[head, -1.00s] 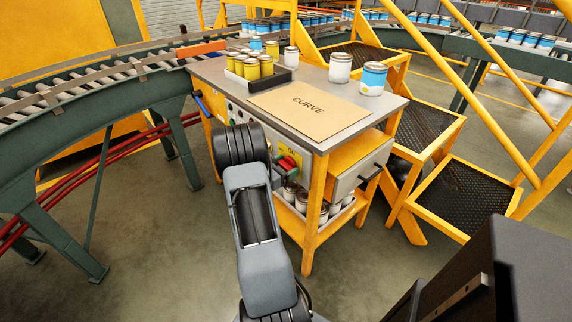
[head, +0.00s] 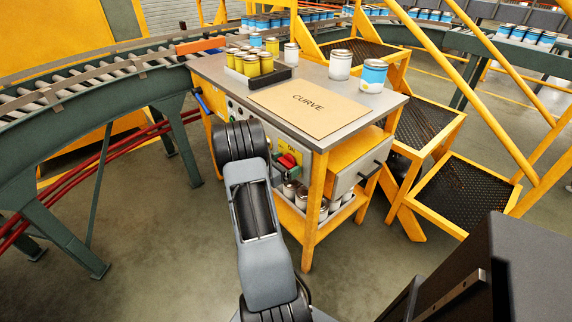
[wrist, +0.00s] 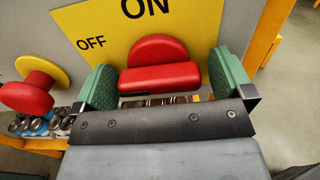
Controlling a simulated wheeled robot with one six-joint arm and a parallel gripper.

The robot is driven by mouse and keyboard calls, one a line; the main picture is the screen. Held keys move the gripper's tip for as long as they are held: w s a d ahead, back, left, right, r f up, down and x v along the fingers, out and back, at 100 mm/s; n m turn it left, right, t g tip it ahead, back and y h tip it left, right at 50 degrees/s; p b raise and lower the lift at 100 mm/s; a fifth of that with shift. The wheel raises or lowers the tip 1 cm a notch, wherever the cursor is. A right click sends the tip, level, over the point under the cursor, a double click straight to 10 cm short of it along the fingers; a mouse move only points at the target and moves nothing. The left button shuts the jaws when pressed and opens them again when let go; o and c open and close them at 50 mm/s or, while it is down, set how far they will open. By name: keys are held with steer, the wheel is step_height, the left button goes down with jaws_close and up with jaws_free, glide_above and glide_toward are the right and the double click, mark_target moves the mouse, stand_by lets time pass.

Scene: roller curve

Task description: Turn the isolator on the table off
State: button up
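The isolator's red handle (wrist: 160,76) sits on a yellow plate (wrist: 100,30) marked ON at the top and OFF at the left. In the wrist view its grip bar lies roughly level across the picture, with a rounded red part above it. My gripper (wrist: 164,82) is open, with one green fingertip on each side of the handle and a visible gap on both sides. In the head view the red handle (head: 288,161) shows on the table's front panel beside my arm, which hides part of the panel.
A red push button on a yellow collar (wrist: 28,94) is left of the isolator. The table (head: 220,72) bears a CURVE board (head: 310,103), a tray of yellow cans (head: 257,80) and other cans. A drawer (head: 358,170) juts out to the right; cans stand on the lower shelf.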

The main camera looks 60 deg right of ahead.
steer(key=v, duration=1.3)
steer(key=shift+w+a, duration=0.2)
steer(key=shift+a, duration=0.15)
